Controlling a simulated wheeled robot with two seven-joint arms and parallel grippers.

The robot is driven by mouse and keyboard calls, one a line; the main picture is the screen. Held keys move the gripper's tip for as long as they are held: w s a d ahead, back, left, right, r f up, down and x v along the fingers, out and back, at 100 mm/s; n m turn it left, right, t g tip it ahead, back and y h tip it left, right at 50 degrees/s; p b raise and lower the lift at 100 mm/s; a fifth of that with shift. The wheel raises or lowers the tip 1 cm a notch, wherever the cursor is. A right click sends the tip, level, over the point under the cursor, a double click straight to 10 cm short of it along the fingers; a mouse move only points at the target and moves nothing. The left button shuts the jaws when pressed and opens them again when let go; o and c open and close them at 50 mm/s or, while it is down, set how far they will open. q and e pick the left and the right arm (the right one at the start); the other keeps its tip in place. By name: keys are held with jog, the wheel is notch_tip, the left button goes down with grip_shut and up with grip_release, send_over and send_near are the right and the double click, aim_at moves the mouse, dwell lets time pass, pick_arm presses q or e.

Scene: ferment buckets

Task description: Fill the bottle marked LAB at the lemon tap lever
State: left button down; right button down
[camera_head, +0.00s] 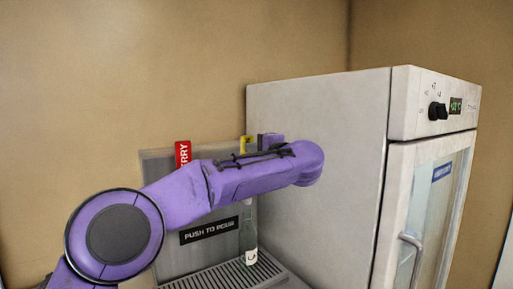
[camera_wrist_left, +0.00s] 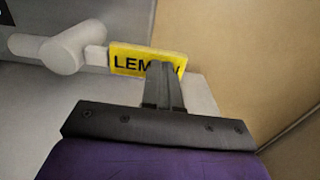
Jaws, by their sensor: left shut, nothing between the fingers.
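The yellow lemon tap lever (camera_head: 245,145) stands at the back of the tap panel, partly behind my left arm. In the left wrist view its yellow plate (camera_wrist_left: 140,60) reads "LEM", with the rest covered by my fingers. My left gripper (camera_wrist_left: 162,72) is shut and empty, its fingertips in front of the plate's right part. I cannot tell whether they touch it. My right gripper is not in view.
A red lever ending in "RRY" (camera_head: 183,154) is left of the lemon one. A "PUSH TO POUR" sign (camera_head: 208,231) is on the panel. The drip grate (camera_head: 215,279) lies below. A large white cabinet (camera_head: 325,130) with a glass door stands close on the right.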

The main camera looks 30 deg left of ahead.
aim_at(248, 140)
pick_arm(q)
jog(key=a+h+p, duration=0.1)
jog(key=w+a+r+g+h+p, duration=0.1)
jog(key=p, duration=0.1)
jog(key=w+a+g+h+p, duration=0.1)
jog(key=p, duration=0.1)
jog(key=shift+r+h, duration=0.35)
jog(key=shift+h, duration=0.05)
jog(key=shift+a+f+g+h+p, duration=0.15)
jog(key=shift+a+g+h+p, duration=0.15)
jog(key=shift+g, duration=0.1)
jog(key=shift+f, duration=0.25)
dwell(6.5)
